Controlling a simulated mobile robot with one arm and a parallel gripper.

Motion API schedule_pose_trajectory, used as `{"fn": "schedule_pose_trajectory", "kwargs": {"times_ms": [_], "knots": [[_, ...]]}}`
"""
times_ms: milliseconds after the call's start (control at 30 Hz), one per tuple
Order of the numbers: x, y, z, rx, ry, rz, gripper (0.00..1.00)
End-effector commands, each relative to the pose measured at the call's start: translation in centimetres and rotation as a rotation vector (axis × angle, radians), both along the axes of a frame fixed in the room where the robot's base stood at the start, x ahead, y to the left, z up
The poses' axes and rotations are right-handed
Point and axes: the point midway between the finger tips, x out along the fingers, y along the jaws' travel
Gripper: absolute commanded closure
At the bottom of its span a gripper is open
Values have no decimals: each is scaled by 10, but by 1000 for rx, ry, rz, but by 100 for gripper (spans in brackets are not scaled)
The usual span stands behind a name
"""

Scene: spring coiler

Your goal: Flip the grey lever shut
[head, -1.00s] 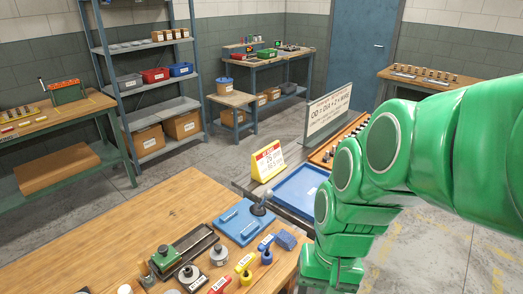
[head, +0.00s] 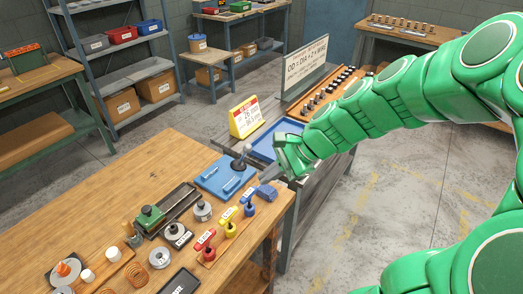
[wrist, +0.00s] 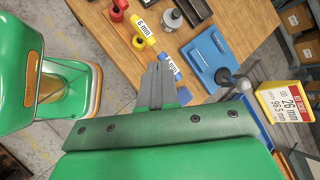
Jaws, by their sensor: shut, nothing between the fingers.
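The grey lever (head: 240,160) stands up from the far corner of a blue base plate (head: 222,178) on the wooden bench. In the wrist view the lever (wrist: 226,77) shows a dark round end and a grey rod pointing right, and the blue plate (wrist: 208,50) lies beyond my fingers. My gripper (head: 280,179) is to the right of the plate, near the bench's right edge, apart from the lever. In the wrist view its grey fingers (wrist: 157,84) are together and empty. Part of the lever's lower end is hard to make out.
A blue block (head: 266,192) sits close to my fingers. Yellow-and-red sign (head: 245,117) and blue tray (head: 273,141) stand beyond the bench. The left of the bench (head: 120,185) is clear.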

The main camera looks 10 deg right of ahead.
Motion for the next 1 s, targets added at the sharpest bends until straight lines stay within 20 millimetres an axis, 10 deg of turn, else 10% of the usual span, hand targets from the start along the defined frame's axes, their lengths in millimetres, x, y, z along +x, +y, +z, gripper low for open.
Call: {"fn": "schedule_pose_trajectory", "kwargs": {"times_ms": [533, 1000], "knots": [[96, -81, -27, 334, 211, -584, 100], [118, -115, -40, 436, 284, -758, 100]]}}
